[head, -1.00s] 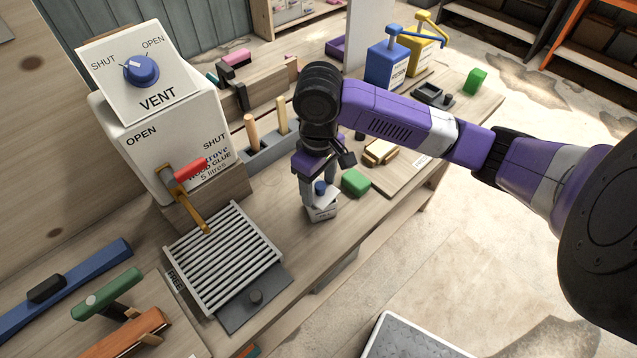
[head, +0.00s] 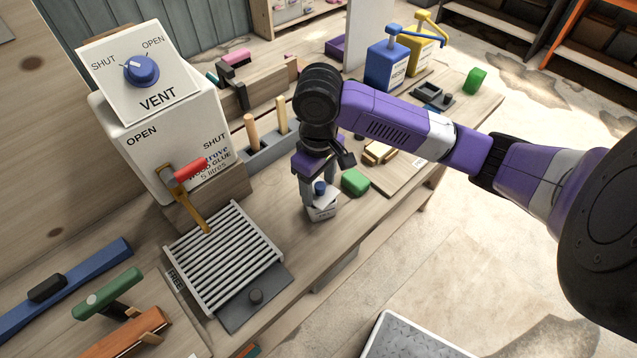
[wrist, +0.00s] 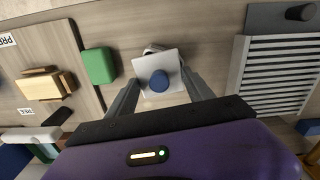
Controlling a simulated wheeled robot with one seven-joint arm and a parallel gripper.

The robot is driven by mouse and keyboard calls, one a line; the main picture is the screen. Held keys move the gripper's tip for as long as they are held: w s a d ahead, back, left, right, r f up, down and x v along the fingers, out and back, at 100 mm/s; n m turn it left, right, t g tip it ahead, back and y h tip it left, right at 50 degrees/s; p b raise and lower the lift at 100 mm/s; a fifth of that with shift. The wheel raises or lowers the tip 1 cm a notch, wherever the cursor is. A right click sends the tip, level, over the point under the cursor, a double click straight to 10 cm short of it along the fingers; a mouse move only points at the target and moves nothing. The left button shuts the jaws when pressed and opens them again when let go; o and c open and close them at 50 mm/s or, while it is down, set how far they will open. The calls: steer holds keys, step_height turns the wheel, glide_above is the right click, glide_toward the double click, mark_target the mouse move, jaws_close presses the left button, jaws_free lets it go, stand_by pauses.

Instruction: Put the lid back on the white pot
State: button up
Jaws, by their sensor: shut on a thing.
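The lid (wrist: 148,64) is a pale square plate with a round blue knob (wrist: 160,81), seen from above in the wrist view. My gripper (wrist: 161,76) is shut on it, with a grey finger at its left and right sides. In the head view my gripper (head: 320,194) points down, with the blue knob between its fingers. The small white pot (head: 323,213) stands upright on the bench directly below. A rounded pale edge shows past the lid in the wrist view. The fingers hide the join, so I cannot tell whether the lid rests on the pot.
A green block (head: 355,182) lies close beside the pot. A grey holder with wooden handles (head: 268,150) stands behind. Bare bench lies in front.

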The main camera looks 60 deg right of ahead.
steer(key=shift+f, duration=0.1)
stand_by(0.8)
steer(key=o, duration=1.7)
steer(key=shift+r+p, duration=3.15)
steer(key=shift+r, duration=0.4)
jaws_close()
